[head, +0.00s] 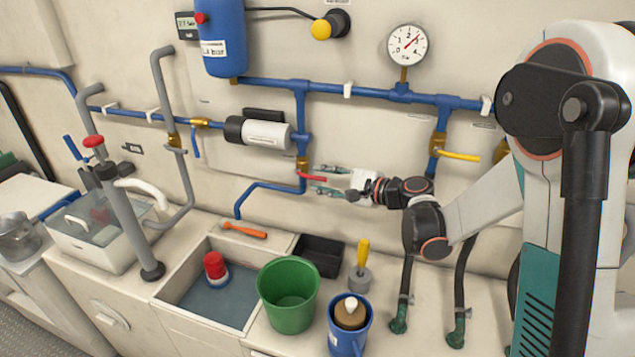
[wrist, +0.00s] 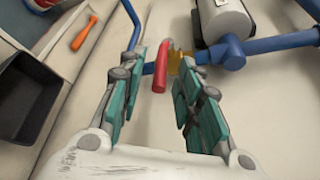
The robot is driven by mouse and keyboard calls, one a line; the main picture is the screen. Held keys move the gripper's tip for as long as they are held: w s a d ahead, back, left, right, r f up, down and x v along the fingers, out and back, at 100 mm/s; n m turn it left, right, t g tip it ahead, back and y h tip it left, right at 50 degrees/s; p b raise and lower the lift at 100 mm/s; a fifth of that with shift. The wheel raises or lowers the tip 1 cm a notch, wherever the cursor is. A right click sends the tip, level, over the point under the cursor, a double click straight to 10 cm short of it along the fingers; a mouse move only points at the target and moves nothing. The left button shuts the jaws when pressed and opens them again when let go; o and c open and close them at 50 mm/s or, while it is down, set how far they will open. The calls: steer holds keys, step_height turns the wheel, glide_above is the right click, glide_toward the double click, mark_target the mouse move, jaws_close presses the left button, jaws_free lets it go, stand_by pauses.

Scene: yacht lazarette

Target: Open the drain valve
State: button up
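A valve with a red lever (head: 313,177) sits on a brass body (head: 302,163) low on a vertical blue pipe. The lever sticks out to the right, crosswise to the pipe. I take it for the drain valve; no label on it is readable. My gripper (head: 322,179) is open, its two teal-padded fingers pointing left at the lever.
A yellow-handled valve (head: 460,156) is to the right, and a white cylinder (head: 266,134) is to the upper left. The wall left of the lever is crossed by blue pipe.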

mark_target(311, 176)
steer(key=shift+x, duration=1.4)
jaws_close()
steer(key=shift+r, duration=0.1)
